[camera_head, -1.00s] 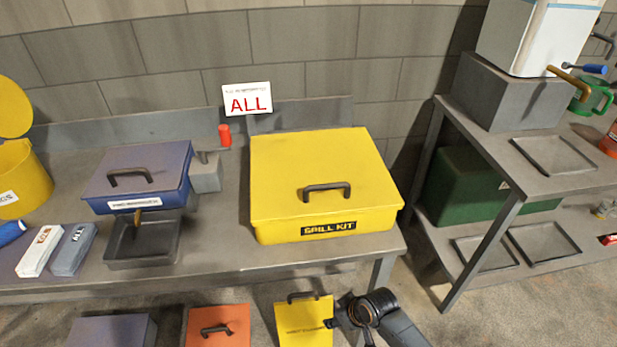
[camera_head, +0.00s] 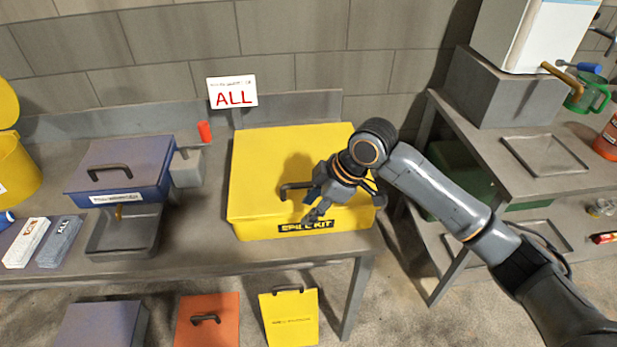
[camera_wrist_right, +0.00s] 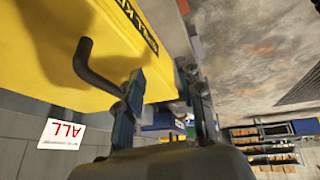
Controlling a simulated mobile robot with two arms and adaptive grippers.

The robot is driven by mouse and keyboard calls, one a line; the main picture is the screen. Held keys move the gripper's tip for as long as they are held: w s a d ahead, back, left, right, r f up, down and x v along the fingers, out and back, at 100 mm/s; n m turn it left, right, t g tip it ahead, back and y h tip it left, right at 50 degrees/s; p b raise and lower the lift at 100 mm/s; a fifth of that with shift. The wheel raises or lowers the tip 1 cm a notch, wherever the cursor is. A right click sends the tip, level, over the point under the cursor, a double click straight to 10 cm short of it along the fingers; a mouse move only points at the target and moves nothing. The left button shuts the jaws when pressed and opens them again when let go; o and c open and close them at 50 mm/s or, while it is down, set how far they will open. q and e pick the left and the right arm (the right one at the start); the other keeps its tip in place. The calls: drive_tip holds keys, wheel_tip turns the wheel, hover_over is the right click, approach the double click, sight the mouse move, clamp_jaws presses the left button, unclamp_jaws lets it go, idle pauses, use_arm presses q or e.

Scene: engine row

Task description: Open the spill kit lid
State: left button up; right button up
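The yellow spill kit (camera_head: 262,165) sits on the grey bench with its lid shut and a "SPILL KIT" label on its front. Its dark bar handle (camera_head: 290,187) is on the lid near the front, partly hidden by my right gripper. My right gripper (camera_head: 309,207) is over the front of the lid at the handle, fingers pointing down and left. In the right wrist view its two fingers (camera_wrist_right: 165,92) are apart, and the handle (camera_wrist_right: 92,70) runs up to the left finger. I cannot tell whether the bar passes between the fingers. My left gripper is not in view.
A blue box (camera_head: 125,172) and a dark tray (camera_head: 125,230) stand left of the kit. A sign reading "ALL" (camera_head: 233,93) stands behind. Orange (camera_head: 208,325) and yellow (camera_head: 290,325) handled items are below the bench. A shelf (camera_head: 500,150) is at the right.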

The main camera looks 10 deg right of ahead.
sight(305, 183)
drive_tip(key=w+d+r+n, duration=0.1)
drive_tip(key=w+d+r, duration=0.15)
drive_tip(key=r, duration=0.45)
drive_tip(key=w+d+r+n, duration=0.1)
drive_tip(key=w+d+r, duration=0.15)
drive_tip(key=r, duration=0.35)
drive_tip(key=shift+h, duration=0.3)
drive_tip(key=p+x, duration=0.2)
drive_tip(key=x, duration=1.1)
drive_tip(key=shift+f+p, duration=0.25)
drive_tip(key=shift+p, duration=0.1)
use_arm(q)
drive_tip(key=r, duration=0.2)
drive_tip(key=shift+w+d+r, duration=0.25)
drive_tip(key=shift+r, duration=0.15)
use_arm(e)
clamp_jaws()
